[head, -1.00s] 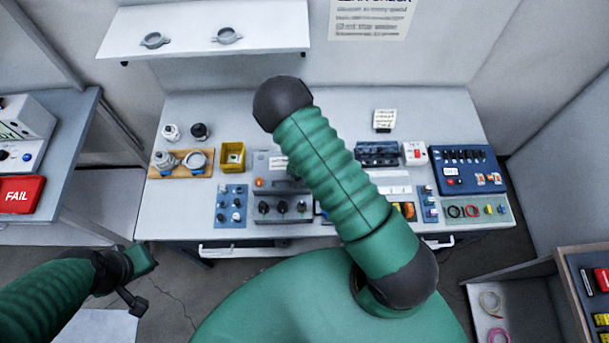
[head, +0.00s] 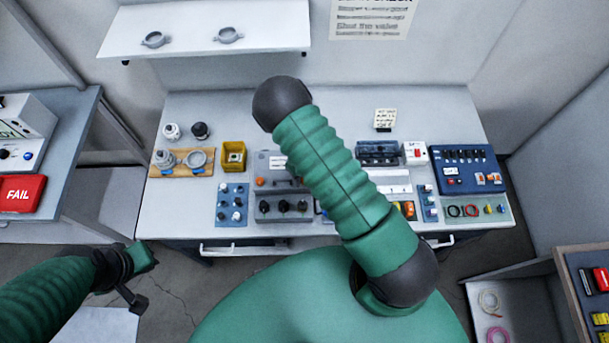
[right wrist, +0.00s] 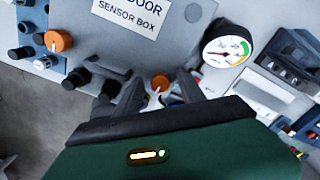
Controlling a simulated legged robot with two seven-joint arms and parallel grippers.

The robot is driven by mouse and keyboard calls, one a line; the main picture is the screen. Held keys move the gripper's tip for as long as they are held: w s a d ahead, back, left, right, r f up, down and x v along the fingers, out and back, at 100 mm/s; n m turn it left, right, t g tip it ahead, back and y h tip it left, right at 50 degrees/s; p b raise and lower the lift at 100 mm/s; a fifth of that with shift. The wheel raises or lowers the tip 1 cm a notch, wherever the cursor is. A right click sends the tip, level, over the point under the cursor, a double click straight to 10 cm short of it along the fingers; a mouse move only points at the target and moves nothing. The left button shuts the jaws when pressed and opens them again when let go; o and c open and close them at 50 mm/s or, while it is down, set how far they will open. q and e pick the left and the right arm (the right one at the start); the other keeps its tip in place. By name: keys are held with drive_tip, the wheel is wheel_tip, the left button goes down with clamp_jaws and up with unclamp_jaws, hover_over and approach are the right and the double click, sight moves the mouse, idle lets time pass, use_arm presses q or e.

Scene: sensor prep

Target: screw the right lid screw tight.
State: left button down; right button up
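The grey sensor box (head: 277,158) is on the bench, partly behind my right arm. Its labelled lid (right wrist: 150,50) fills the upper part of the right wrist view. The right lid screw (right wrist: 160,83) has an orange head with a pale mark. My right gripper (right wrist: 158,92) has its dark fingers on either side of that screw, seemingly apart from it. The right screw and right gripper are hidden behind my arm in the head view. The left orange lid screw (right wrist: 58,41) also shows in the head view (head: 260,182). My left gripper (head: 146,257) hangs off the bench's front left, its finger gap unclear.
A round gauge (right wrist: 226,46) stands close right of my right gripper. Black knobs (right wrist: 80,77) line the near side. A yellow bin (head: 233,157), a wooden holder (head: 170,172) and a blue switch panel (head: 467,170) are on the bench. Bare bench lies at the back.

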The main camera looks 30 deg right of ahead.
drive_tip(key=shift+s, duration=0.1)
wheel_tip(320, 180, up, 17)
drive_tip(key=b, duration=0.1)
drive_tip(key=shift+f, duration=0.15)
idle(0.3)
